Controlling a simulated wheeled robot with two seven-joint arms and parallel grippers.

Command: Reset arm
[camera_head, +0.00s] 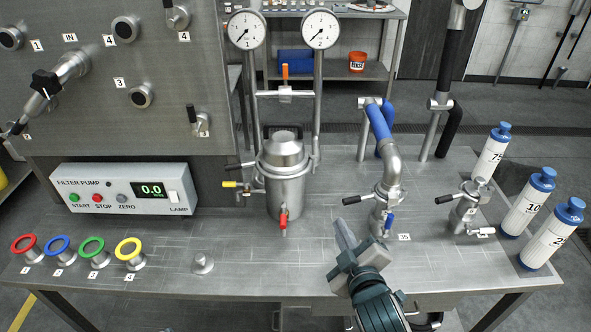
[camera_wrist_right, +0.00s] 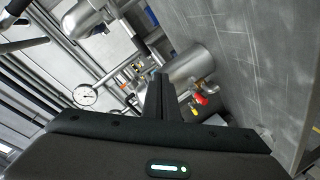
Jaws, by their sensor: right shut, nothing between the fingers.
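My right gripper (camera_head: 345,234) reaches in from the bottom of the head view, over the front of the steel table (camera_head: 240,262). Its fingers are shut with nothing between them. In the right wrist view the closed fingers (camera_wrist_right: 158,95) point towards the steel vessel (camera_wrist_right: 192,68). In the head view the steel vessel (camera_head: 285,170) with a red-handled valve stands left of the gripper, apart from it. My left gripper is not in view.
A pipe assembly with a blue hose (camera_head: 378,120) stands behind the gripper. White bottles with blue caps (camera_head: 525,215) stand at the right. A filter pump box (camera_head: 128,190) and coloured rings (camera_head: 92,247) are at the left. The table's front middle is mostly bare.

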